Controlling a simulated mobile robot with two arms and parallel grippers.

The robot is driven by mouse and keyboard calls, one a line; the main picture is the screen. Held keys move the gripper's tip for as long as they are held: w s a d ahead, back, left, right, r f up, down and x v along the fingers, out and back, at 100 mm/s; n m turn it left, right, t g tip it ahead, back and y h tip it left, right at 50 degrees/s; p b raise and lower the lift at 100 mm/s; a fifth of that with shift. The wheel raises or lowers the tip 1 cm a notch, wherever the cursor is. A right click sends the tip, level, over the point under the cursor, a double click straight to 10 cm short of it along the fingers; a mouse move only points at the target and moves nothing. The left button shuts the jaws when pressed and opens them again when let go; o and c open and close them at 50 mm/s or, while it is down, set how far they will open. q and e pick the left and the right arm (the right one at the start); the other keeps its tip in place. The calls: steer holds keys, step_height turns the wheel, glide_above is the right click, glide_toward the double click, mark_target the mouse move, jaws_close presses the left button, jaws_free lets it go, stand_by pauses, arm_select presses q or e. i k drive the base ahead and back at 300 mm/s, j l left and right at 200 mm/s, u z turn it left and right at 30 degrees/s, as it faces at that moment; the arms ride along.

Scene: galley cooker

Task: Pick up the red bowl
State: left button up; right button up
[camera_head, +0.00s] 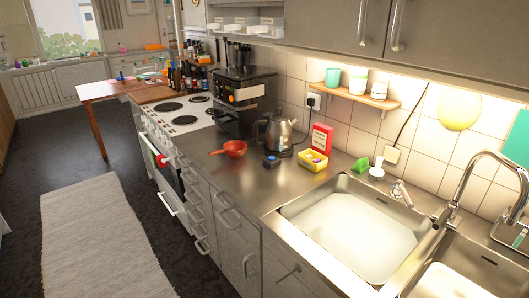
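The red bowl (235,149) stands upright on the steel counter in the middle of the view. A short handle-like part sticks out from it to the left. It sits in front of the black coffee machine (243,98) and left of the kettle (275,133). Nothing covers it from this side. Neither of my grippers shows in the head view, so I cannot see how they stand relative to the bowl.
A small dark blue object (271,161), a yellow box (313,160) and a red carton (322,137) stand right of the bowl. The sink (352,232) lies nearer. The white cooker (190,122) is beyond. Counter in front of the bowl is clear.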

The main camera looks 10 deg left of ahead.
mark_target(236, 149)
steer(key=i+j+z, duration=0.15)
steer(key=j, duration=0.2)
steer(key=i+j+z, duration=0.2)
steer(key=j, duration=0.15)
steer(key=j+z, duration=0.15)
steer(key=j, duration=0.25)
steer(key=i+j+z, duration=0.2)
steer(key=j, duration=0.2)
steer(key=k, duration=0.1)
